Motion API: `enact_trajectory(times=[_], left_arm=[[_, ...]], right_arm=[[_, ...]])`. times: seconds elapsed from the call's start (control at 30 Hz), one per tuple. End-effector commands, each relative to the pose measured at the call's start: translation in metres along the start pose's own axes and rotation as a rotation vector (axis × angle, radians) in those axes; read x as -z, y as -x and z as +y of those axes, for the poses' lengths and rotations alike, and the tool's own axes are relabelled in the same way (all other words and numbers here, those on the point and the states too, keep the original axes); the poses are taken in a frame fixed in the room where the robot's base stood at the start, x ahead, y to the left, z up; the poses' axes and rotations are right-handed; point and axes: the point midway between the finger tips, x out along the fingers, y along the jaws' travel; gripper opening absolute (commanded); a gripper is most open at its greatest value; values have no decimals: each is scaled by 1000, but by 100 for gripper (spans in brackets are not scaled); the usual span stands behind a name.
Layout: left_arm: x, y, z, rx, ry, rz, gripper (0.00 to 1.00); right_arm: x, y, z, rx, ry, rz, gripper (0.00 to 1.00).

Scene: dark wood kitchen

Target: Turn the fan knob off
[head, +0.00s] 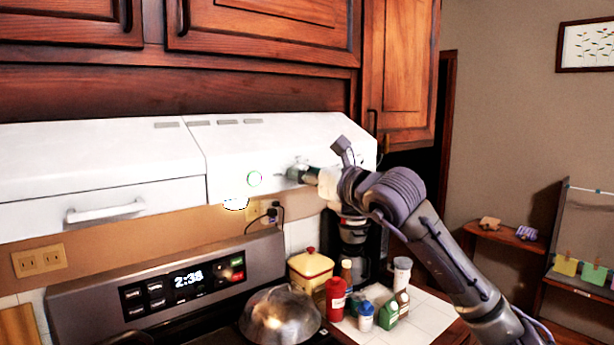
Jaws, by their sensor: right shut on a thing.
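The white range hood (255,150) hangs under the dark wood cabinets. My right gripper (295,173) reaches in from the right and is against the hood's front. It is shut on the fan knob, which its fingers mostly hide, so I cannot read how the knob is turned. My left gripper is not in view.
Below are a stove panel (170,285) with a clock, a metal dome lid (280,315), a yellow canister (310,270), a red bottle (336,298) and a dark coffee maker (354,240). Cabinet doors (402,75) hang close above my right arm. Open room lies to the right.

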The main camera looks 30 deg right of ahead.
Motion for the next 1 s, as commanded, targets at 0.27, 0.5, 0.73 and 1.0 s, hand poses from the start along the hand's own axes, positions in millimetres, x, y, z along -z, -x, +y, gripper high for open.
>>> enact_trajectory(times=[0.27, 0.5, 0.73, 1.0], left_arm=[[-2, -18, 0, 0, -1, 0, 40], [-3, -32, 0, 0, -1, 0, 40], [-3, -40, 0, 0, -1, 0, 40], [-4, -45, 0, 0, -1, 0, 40]], right_arm=[[2, 0, 0, 2, 176, -4, 0], [1, 0, 0, 2, 395, -5, 0], [1, 0, 0, 3, 589, -3, 0], [0, 0, 1, 2, 753, -2, 0]])
